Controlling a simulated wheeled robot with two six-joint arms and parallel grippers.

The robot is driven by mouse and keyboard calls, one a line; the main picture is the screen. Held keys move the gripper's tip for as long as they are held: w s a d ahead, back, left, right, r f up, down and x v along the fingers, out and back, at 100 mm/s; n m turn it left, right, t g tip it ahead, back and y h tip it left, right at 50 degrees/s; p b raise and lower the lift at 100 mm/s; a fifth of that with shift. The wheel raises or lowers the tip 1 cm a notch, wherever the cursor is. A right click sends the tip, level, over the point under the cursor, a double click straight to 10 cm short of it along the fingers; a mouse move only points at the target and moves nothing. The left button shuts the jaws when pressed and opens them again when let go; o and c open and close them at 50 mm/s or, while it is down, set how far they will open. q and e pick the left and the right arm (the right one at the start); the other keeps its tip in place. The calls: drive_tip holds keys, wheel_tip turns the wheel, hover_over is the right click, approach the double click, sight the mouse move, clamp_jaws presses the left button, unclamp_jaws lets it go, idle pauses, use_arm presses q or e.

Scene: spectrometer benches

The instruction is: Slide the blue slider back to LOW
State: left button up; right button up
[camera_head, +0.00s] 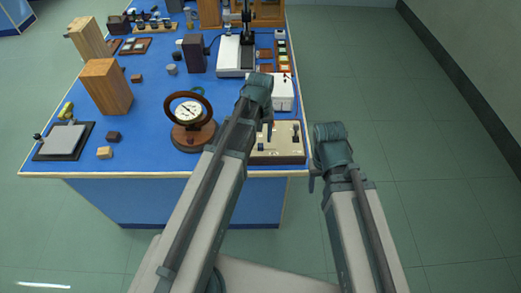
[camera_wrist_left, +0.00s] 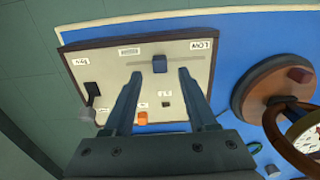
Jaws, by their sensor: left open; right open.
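The blue slider (camera_wrist_left: 160,64) sits in a slot on a cream control panel (camera_wrist_left: 105,73), near the slot's middle in the left wrist view. The LOW label (camera_wrist_left: 201,45) is near the slot's right end. My left gripper (camera_wrist_left: 160,75) is open, with one finger on each side of the slider and a gap to each; contact is not visible. In the head view my left gripper (camera_head: 267,122) is over the panel (camera_head: 285,146), its fingers partly hidden by the wrist. My right gripper (camera_head: 315,180) is open and empty, right of the bench edge.
The panel also carries an orange button (camera_wrist_left: 141,117) and a dark lever (camera_wrist_left: 91,92). A round gauge on a wooden stand (camera_head: 188,112) is left of the panel. A white device (camera_head: 283,93) stands behind it. Floor right of the bench is clear.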

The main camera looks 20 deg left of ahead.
sight(261, 145)
use_arm(q)
wheel_tip(261, 145, down, 4)
drive_tip(key=b, duration=0.3)
drive_tip(key=shift+f, duration=0.15)
drive_tip(key=shift+c, duration=0.3)
clamp_jaws()
idle(0.9)
